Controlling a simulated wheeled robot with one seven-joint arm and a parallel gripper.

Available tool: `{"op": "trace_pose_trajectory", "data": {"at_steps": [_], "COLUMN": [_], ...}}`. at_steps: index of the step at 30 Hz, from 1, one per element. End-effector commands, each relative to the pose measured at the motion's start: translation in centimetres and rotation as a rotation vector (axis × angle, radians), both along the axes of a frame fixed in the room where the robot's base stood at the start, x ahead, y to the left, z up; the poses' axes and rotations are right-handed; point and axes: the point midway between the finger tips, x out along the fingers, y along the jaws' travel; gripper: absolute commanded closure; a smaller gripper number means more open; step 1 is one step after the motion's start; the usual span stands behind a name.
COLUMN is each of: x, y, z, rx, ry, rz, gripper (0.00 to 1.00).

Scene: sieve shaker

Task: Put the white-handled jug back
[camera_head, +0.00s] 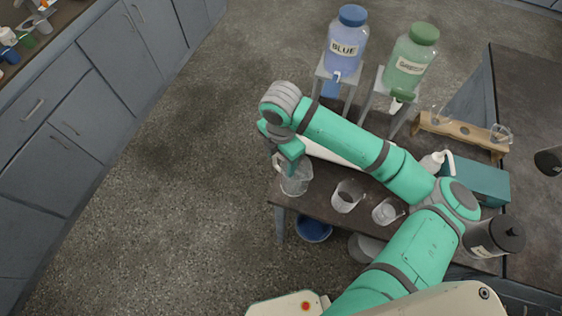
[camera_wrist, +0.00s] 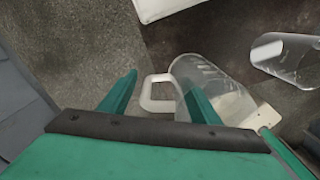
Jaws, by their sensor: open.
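The white-handled jug (camera_wrist: 215,85) is a clear jug with a white loop handle (camera_wrist: 157,92) in the wrist view. In the head view the clear jug (camera_head: 296,180) stands at the near left corner of the dark bench (camera_head: 322,202). My gripper (camera_wrist: 160,74) is open, with one finger on each side of the handle in the wrist view. I cannot tell whether either finger touches it. In the head view my gripper (camera_head: 289,158) is just above the jug and hides part of its top.
Two more clear vessels (camera_head: 347,197) (camera_head: 387,211) stand to the right on the bench. Blue (camera_head: 346,50) and green (camera_head: 409,62) dispensers stand on white stands behind. A white object (camera_head: 333,152) lies partly under my arm. A blue bowl (camera_head: 313,229) is below the bench. Open floor lies left.

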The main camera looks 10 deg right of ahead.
Motion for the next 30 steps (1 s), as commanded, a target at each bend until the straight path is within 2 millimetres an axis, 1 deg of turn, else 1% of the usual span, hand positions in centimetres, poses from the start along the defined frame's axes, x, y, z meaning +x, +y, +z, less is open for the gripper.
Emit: {"op": "trace_pose_trajectory", "data": {"at_steps": [1,9,12,15,18,21,30], "x": [0.1,0.1,0.0,0.0,0.0,0.0,0.0], "y": [0.0,0.0,0.0,0.0,0.0,0.1,0.1], "z": [1.0,6.4,8.0,9.1,9.8,10.1,10.1], "rx": [-0.002,-0.002,-0.002,-0.002,-0.001,0.000,0.000], "ry": [-0.003,-0.003,-0.002,-0.001,-0.002,-0.001,-0.001], "rz": [0.003,0.002,0.003,0.002,0.002,0.002,0.002], "gripper": [0.43,0.43,0.43,0.43,0.43,0.43,0.43]}}
